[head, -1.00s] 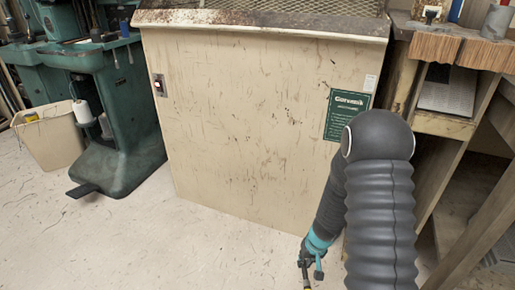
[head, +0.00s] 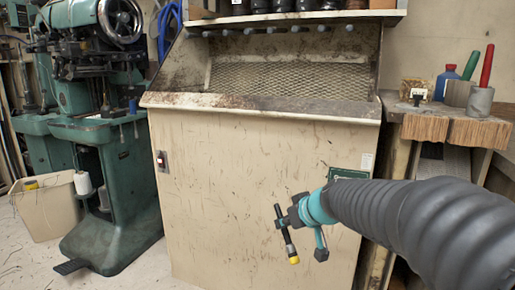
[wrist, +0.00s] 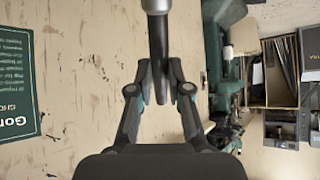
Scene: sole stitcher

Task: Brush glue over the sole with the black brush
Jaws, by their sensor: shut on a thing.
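My gripper (head: 284,222) is in front of the beige cabinet, shut on the black brush (head: 288,241). The brush hangs slightly tilted, with a yellow end pointing down. In the wrist view the brush (wrist: 157,40) runs between the two fingers (wrist: 160,75), with a silvery part at the top edge of the picture. I cannot make out a sole in either view.
The beige cabinet (head: 230,180) has a mesh-backed hood and a dirty ledge (head: 250,107). A green machine (head: 110,150) and a bin (head: 48,205) stand left. A wooden bench (head: 455,130) at right carries a blue bottle (head: 446,80) and a grey cup (head: 480,100).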

